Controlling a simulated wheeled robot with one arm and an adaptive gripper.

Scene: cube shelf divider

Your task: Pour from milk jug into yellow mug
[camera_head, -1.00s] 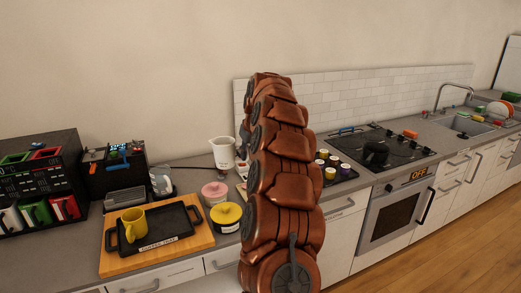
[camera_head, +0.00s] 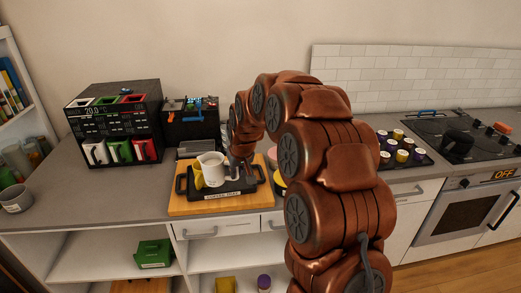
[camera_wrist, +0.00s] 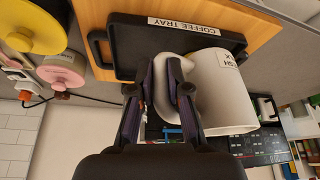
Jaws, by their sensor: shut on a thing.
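The white milk jug (camera_head: 212,169) is over the black coffee tray (camera_head: 240,191), close beside the yellow mug (camera_head: 196,178). In the wrist view the jug (camera_wrist: 226,95) appears large, with part of a label showing. My gripper (camera_head: 238,168) is at the jug's right side; the wrist view shows its dark fingers (camera_wrist: 166,85) shut on the jug's handle. The mug's inside is hidden, and I cannot tell whether anything is flowing.
The tray lies on a wooden board (camera_head: 183,208) near the counter's front edge. A dark coffee machine (camera_head: 113,122) with several cups stands behind left. Pink (camera_wrist: 62,72) and yellow (camera_wrist: 35,25) lidded pots are beside the board.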

